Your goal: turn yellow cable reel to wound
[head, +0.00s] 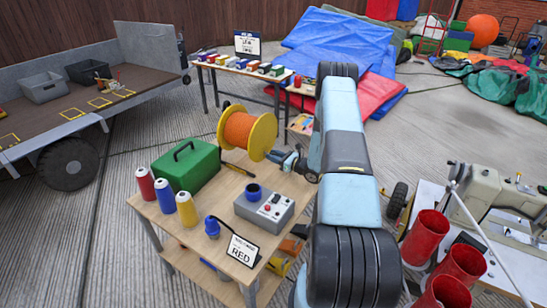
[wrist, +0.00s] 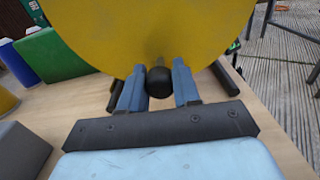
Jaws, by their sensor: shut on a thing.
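The yellow cable reel (head: 262,136), wound with orange cable (head: 238,130), stands upright on the wooden table (head: 226,222). In the wrist view its yellow disc (wrist: 150,30) fills the top middle. A round black knob (wrist: 159,82) sits low on the disc's near face. My gripper (head: 284,158) reaches the reel from the right. In the wrist view its two blue fingers (wrist: 158,84) stand on either side of the knob, shut on it. My arm hides the table's right part in the head view.
A sewing machine (head: 480,195) and red cups (head: 426,236) stand right. A trailer (head: 80,100) stands left.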

